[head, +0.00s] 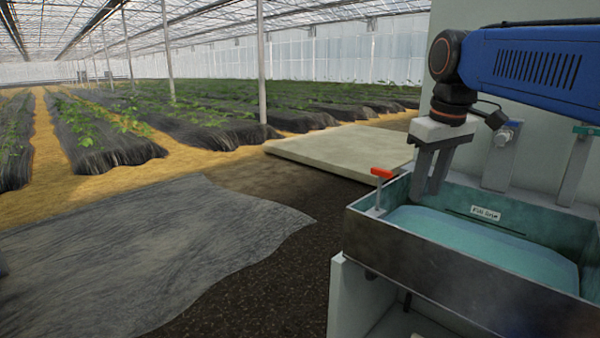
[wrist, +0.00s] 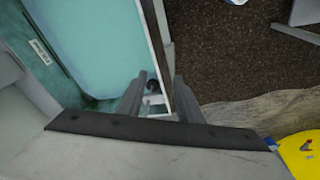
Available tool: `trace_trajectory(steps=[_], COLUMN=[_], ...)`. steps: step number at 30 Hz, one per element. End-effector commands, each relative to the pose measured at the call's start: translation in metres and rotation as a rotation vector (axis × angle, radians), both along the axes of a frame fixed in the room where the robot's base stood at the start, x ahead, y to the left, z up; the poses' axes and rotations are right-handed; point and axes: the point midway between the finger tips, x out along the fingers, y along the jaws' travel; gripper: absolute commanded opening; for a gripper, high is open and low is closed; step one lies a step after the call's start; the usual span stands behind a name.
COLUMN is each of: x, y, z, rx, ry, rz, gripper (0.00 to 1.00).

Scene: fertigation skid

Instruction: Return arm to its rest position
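My gripper (head: 429,188) points down over the left end of the tank (head: 455,278), at the right of the head view. Its two fingers stand apart, and they also show apart in the wrist view (wrist: 157,95). No held object can be made out between them. In the wrist view, the tank's rim runs below the gap between the fingers. Whether the fingertips are below the rim or touch it, I cannot tell. My blue arm reaches in from the upper right in the head view.
The tank holds teal liquid (head: 480,240) with a "Fill line" label (head: 485,213). A red-handled valve (head: 381,173) stands at its left corner, near my fingers. A pale slab (head: 335,152) and dark sheet (head: 140,255) lie left. A yellow object (wrist: 302,155) shows in the wrist view.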

Motion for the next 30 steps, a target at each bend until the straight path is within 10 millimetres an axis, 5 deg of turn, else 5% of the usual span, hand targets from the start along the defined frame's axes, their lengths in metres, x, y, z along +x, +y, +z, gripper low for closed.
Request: trace_trajectory(steps=[18, 24, 30], x=[-0.16, -0.189, -0.196], y=[-0.022, -0.025, -0.025], z=[-0.184, -0.229, -0.241], rx=[0.082, 0.104, 0.111], ry=[-0.163, -0.197, -0.207], rz=[-0.306, -0.367, -0.385], gripper=[0.33, 0.33, 0.33])
